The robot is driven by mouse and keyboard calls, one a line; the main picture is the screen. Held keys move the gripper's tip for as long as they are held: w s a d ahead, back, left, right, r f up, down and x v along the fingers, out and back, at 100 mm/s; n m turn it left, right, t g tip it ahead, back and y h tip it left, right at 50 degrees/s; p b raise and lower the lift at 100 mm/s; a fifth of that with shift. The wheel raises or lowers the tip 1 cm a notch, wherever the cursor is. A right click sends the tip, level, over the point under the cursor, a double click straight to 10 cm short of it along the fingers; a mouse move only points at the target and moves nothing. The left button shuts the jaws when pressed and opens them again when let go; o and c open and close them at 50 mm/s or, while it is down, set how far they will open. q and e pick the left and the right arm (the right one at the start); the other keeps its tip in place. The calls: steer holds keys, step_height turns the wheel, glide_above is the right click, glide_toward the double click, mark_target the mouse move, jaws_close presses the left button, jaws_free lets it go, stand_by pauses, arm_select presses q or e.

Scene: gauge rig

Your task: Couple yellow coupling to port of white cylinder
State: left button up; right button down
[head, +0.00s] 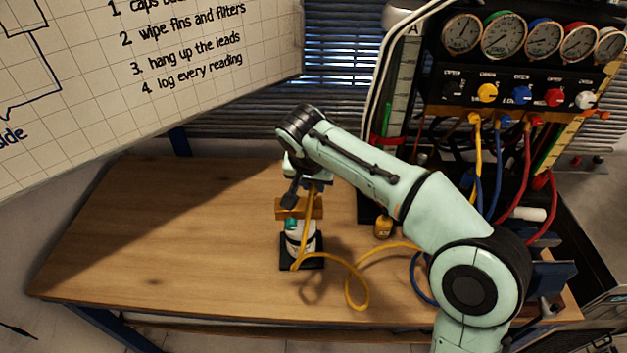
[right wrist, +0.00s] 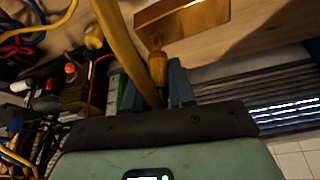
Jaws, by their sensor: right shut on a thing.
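The white cylinder (head: 297,240) stands upright in a black base on the table, with a wide brass block (head: 288,208) on top. The block also shows close up in the right wrist view (right wrist: 190,20). My right gripper (head: 304,190) is directly above the block, shut on the yellow coupling (right wrist: 157,68). The coupling's front end is at the block, touching it or very close; I cannot tell whether it is seated in the port. A yellow hose (head: 357,292) loops from there across the table. My left gripper is not in view.
The gauge panel (head: 520,90) with coloured knobs and hanging hoses stands at the back right. A small brass-coloured item (head: 383,227) is on the table right of the cylinder. The left of the wooden table (head: 160,240) is clear. A whiteboard (head: 150,70) hangs at upper left.

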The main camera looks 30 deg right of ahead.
steer(key=shift+f, duration=0.2)
steer(key=shift+f+b, duration=0.75)
steer(key=shift+f, duration=0.15)
steer(key=shift+f, duration=0.4)
stand_by(0.4)
stand_by(0.5)
steer(key=c, duration=0.5)
jaws_free()
steer(key=shift+c, duration=0.2)
steer(key=shift+r, duration=0.15)
steer(key=p+v, duration=0.2)
steer(key=v, duration=1.1)
steer(key=shift+a, duration=0.15)
